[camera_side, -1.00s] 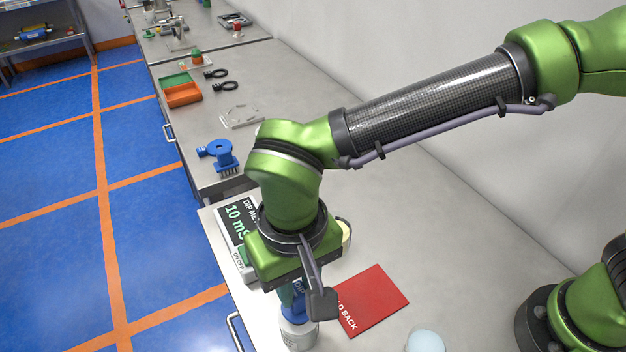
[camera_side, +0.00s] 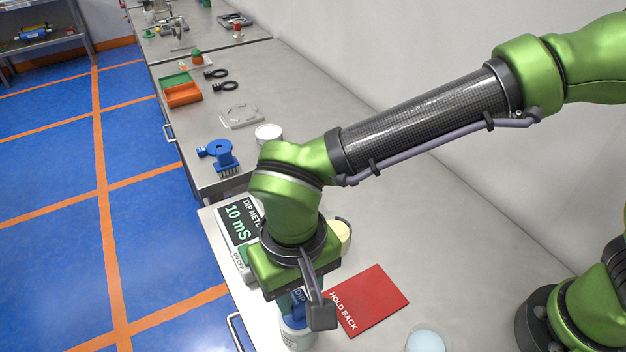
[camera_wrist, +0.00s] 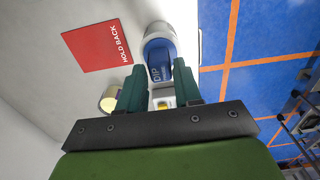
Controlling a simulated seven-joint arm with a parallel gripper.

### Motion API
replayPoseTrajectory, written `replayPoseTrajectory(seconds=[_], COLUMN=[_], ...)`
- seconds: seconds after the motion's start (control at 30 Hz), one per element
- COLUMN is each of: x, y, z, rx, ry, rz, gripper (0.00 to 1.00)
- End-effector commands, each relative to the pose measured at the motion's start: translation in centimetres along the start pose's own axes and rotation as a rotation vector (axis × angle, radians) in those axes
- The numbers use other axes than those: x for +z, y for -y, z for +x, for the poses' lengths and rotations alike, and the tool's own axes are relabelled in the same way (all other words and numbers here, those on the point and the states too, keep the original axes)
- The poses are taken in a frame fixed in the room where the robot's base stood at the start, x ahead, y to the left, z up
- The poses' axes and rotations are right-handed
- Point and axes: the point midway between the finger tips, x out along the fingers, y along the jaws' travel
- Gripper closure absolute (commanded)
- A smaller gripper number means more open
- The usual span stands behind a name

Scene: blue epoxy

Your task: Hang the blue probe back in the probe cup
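The blue probe (camera_side: 297,310), marked DIP, is under my gripper (camera_side: 304,295) in the side view. In the wrist view the probe (camera_wrist: 160,70) sits between the two green fingertips (camera_wrist: 160,68), which look closed on its sides. A white cup-like cylinder (camera_side: 297,338) stands directly below the probe; it also shows in the wrist view (camera_wrist: 159,32). The probe's lower end is hidden, so I cannot tell how far it is inside the cylinder. The dip meter (camera_side: 238,222), reading 10 mS, is at the left, partly behind my gripper.
A red HOLD BACK card (camera_side: 369,299) lies right of my gripper. A pale yellow-topped container (camera_side: 343,235) is close behind it. A pale round dish (camera_side: 425,341) is at the front. A white jar (camera_side: 268,133) and blue fixture (camera_side: 220,157) stand farther back. The bench's right side is clear.

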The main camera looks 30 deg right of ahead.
Motion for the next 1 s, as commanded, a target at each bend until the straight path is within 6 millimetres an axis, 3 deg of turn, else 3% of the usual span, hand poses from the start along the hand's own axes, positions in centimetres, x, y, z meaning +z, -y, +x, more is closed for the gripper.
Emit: replayPoseTrajectory(seconds=[0.03,0.13,0.47,1.0], x=[0.0,0.0,0.0,0.0], y=[0.0,0.0,0.0,0.0], z=[0.0,-0.1,-0.4,-5.0], rx=[0.000,-0.001,-0.001,-0.001], ry=[0.000,0.000,-0.001,-0.001], rz=[0.000,0.000,0.000,-0.001], gripper=[0.58,0.44,0.44,0.44])
